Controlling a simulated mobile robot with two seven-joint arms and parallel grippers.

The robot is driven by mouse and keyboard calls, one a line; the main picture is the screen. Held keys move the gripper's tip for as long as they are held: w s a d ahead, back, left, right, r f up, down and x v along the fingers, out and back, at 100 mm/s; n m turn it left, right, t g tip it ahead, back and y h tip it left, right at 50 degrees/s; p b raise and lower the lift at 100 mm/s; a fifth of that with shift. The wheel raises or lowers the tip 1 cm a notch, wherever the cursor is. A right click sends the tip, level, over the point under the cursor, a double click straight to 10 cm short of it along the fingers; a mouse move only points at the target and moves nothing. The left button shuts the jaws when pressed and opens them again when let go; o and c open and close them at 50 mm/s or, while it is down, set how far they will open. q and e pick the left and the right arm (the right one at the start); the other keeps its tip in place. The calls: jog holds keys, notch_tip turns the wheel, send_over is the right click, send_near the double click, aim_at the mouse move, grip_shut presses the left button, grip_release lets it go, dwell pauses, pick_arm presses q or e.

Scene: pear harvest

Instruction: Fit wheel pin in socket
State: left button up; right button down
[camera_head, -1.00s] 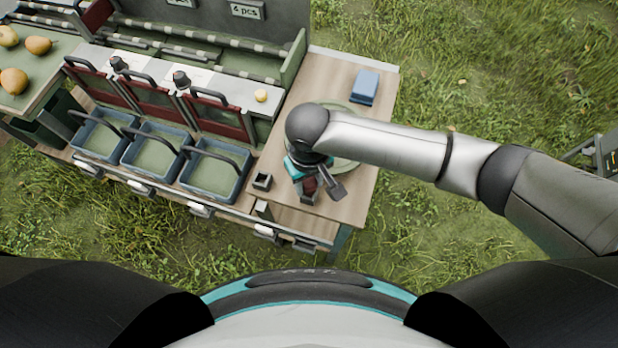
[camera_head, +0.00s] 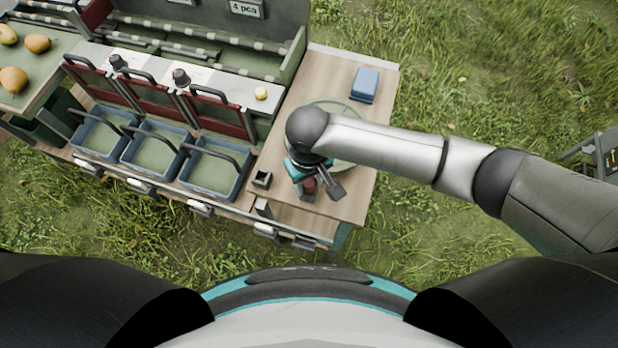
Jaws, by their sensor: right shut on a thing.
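My right gripper (camera_head: 323,191) points down over the right part of the wooden worktop (camera_head: 349,208), shut on a small dark red piece (camera_head: 311,185). I cannot tell for sure whether this piece is the wheel pin. A round pale green disc (camera_head: 345,158) lies on the worktop, partly hidden under my right arm. A small dark square holder with an open top (camera_head: 262,179) stands left of the gripper, apart from it. Whether it is the socket is unclear. The lower end of the held piece is too small to make out. My left gripper is out of view.
A blue block (camera_head: 365,84) lies at the back of the worktop. Blue handled baskets (camera_head: 213,193) stand in a row at the left, before dark red gates (camera_head: 216,116). A small yellow thing (camera_head: 261,93) sits on the pale ledge. Pears (camera_head: 37,43) lie at far left.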

grip_release()
dwell(0.6)
jog(key=shift+r, duration=0.1)
jog(key=shift+r+p, duration=2.95)
jog(key=shift+p, duration=1)
